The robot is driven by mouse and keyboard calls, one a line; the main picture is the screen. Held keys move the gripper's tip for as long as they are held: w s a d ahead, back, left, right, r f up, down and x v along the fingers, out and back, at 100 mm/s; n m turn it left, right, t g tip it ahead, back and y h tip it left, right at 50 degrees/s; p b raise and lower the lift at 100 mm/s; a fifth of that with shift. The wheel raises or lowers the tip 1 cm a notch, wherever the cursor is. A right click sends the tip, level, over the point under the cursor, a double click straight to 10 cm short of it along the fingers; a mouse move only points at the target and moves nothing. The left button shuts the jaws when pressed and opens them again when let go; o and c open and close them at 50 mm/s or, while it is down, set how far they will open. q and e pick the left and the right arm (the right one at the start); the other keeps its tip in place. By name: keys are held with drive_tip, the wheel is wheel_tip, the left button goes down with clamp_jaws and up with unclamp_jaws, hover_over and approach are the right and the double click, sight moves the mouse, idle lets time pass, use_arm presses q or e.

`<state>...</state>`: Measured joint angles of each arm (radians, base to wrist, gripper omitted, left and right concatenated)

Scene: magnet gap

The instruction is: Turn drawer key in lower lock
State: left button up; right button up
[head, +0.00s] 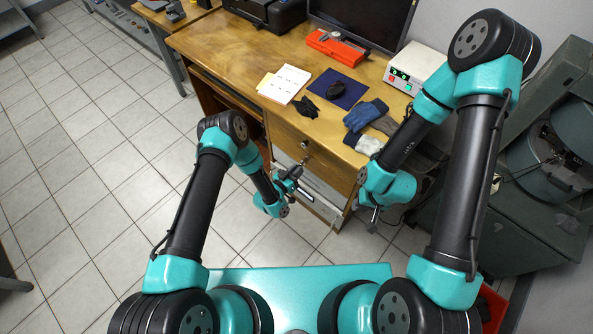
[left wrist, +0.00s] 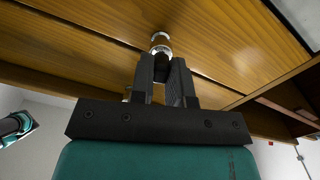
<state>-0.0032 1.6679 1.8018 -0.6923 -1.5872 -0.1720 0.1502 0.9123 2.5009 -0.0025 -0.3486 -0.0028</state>
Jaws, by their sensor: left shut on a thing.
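The wooden desk's drawer front (head: 325,160) faces me, and it fills much of the left wrist view (left wrist: 235,50). A round metal lock (head: 305,145) shows on the upper drawer in the head view. In the left wrist view, a round silver and brass lock piece (left wrist: 160,41) sits just beyond my fingertips. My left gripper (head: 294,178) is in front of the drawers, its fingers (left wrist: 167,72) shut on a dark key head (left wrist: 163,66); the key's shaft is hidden. My right gripper (head: 373,218) hangs lower right; its opening is too small to tell.
A white box (head: 416,66) stands at right. Dark green equipment (head: 530,200) is at far right. The tiled floor at left is clear.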

use_arm(q)
drive_tip(key=shift+n, duration=1.8)
drive_tip(key=n, duration=0.3)
drive_tip(key=shift+n, duration=1.9)
